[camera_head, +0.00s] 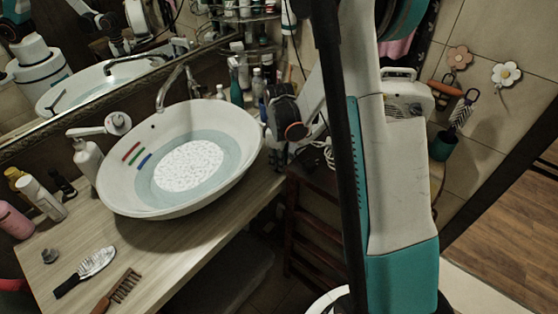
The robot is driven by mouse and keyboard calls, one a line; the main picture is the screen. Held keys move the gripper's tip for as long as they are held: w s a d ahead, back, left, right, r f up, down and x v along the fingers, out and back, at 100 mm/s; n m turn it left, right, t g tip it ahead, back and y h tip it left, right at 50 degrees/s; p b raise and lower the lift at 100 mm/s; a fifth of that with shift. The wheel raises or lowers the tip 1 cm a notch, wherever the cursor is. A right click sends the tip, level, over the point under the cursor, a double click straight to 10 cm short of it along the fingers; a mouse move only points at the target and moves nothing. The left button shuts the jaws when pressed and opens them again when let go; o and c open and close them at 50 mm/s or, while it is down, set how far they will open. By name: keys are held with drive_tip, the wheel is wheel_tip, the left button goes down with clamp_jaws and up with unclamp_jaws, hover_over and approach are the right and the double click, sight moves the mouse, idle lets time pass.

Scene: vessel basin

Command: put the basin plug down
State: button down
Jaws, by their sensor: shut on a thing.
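The white oval basin (110,185) stands on the wooden counter, holding what looks like shallow water over a pale speckled bottom. Red, green and blue strips show on its inner left wall. I cannot make out a drain or a plug in it. A small dark grey knob-like thing (50,256) lies on the counter at the lower left; I cannot tell whether it is the basin plug. My arm crosses the right half of the view, with a dark joint beside the basin's right rim.
A soap pump bottle (88,160) and faucet (170,88) stand by the basin. A brush (88,268) and a comb (118,290) lie in front. Bottles line the left side and the back shelf. A mirror (80,45) is behind. Some bare counter (155,250) shows in front of the basin.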

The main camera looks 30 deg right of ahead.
drive_tip(key=c, duration=1.5)
unclamp_jaws()
drive_tip(key=shift+c, duration=0.2)
wheel_tip(320, 180, up, 12)
drive_tip(key=p, duration=0.3)
drive_tip(key=s+a+r+m+t, duration=0.2)
drive_tip(key=s+a+r, duration=0.15)
drive_tip(key=r, duration=0.25)
drive_tip(key=s+a+r+m+t, duration=0.1)
drive_tip(key=s+a+r+m, duration=0.1)
drive_tip(key=s+a+r, duration=0.3)
drive_tip(key=s+a+r+m+t, duration=0.1)
drive_tip(key=s+r+m+t, duration=0.1)
drive_tip(key=s, duration=0.4)
drive_tip(key=s+a+r+m+t, duration=0.2)
drive_tip(key=s, duration=0.3)
drive_tip(key=shift+s+r, duration=0.35)
drive_tip(key=shift+r, duration=0.05)
